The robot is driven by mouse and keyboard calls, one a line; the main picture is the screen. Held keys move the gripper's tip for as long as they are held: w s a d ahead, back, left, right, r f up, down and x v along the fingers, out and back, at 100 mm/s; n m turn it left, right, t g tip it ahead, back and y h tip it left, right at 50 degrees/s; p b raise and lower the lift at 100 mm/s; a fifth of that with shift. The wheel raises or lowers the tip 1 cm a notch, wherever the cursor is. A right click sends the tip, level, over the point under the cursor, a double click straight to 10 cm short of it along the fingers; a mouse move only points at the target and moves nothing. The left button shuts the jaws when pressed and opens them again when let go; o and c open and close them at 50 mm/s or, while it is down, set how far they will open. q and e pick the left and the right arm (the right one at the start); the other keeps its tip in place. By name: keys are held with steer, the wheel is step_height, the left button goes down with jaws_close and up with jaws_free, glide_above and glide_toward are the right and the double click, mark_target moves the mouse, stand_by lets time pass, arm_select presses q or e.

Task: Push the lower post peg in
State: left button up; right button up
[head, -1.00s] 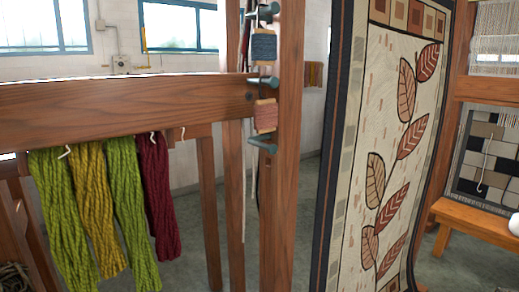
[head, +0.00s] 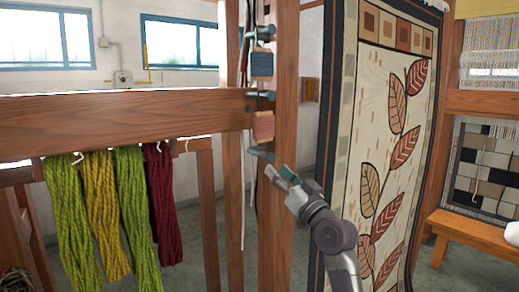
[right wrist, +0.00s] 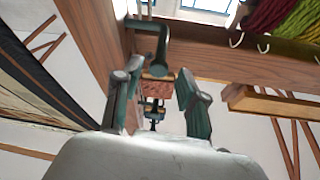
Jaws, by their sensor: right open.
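The lower post peg (head: 261,153) is teal and sticks out to the left from the wooden post (head: 284,60), below a small pink-red yarn card (head: 263,126). My right gripper (head: 281,174) is just below and right of this peg, its fingers pointing up and left. In the right wrist view the peg (right wrist: 161,47) shows beyond and between the tips of my open right gripper (right wrist: 160,76). Nothing is between the fingers, and I cannot tell if a fingertip touches the peg. My left gripper is not in view.
More pegs stand above, a middle one (head: 261,95) and an upper one (head: 262,33) with a blue yarn card (head: 262,64). A wooden beam (head: 120,118) meets the post, with green skeins (head: 70,220) hanging from hooks. A leaf-patterned rug (head: 380,150) hangs at the right.

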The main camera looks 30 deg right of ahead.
steer(key=p+x, duration=0.3)
steer(key=x, duration=0.7)
steer(key=shift+w+r, duration=0.1)
jaws_close()
